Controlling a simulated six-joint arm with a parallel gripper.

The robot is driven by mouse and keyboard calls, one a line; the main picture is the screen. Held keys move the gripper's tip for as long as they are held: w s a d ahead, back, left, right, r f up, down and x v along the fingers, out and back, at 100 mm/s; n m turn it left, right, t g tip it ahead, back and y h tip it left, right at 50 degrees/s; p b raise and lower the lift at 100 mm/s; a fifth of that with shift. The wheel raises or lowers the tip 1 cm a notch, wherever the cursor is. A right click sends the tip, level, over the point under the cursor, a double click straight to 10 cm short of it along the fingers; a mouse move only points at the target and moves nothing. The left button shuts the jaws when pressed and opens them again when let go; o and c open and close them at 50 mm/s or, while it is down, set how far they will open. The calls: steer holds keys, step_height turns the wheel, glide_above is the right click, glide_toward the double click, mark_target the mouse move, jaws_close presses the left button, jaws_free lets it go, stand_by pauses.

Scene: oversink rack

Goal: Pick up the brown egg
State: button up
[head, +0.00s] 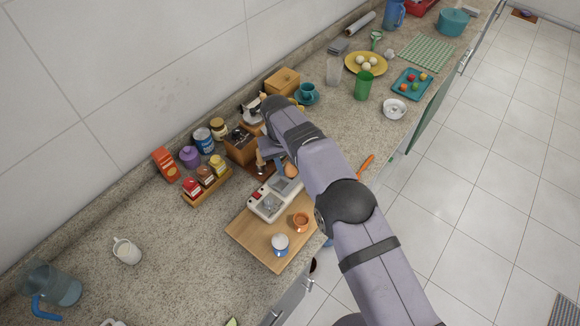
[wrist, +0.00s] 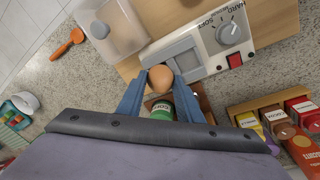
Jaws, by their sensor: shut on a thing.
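The brown egg (wrist: 160,77) is between the two blue fingertips of my gripper (wrist: 160,84) in the wrist view, and the gripper is shut on it. In the head view the egg (head: 291,168) shows as a small brown shape beside my arm, near the far end of the egg cooker. The white egg cooker (wrist: 215,42) with its dial and red switch is just beyond the egg in the wrist view. It sits on a wooden board in the head view (head: 268,203). I cannot tell how high the egg is above the surface.
A green-labelled jar (wrist: 159,110) is below the fingers. A spice rack (head: 207,188) with several jars stands left of the cooker. An orange cup (head: 300,222) and a blue-white can (head: 280,245) stand on the wooden board (head: 245,232). The counter left of the board is mostly clear.

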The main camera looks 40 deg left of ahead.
mark_target(290, 167)
steer(key=shift+r+b, duration=0.45)
steer(key=shift+r, duration=0.15)
step_height(290, 167, up, 9)
steer(key=shift+f+b, duration=0.15)
steer(key=shift+b, duration=0.5)
steer(key=shift+s+d+b, duration=0.15)
steer(key=shift+b, duration=0.7)
steer(key=shift+s+b, duration=0.1)
steer(key=shift+b, duration=0.35)
steer(key=s+d+f+b, duration=0.4)
steer(key=s+d+b, duration=0.5)
steer(key=b, duration=1.6)
steer(key=shift+s+d, duration=0.25)
steer(key=shift+d, duration=0.9)
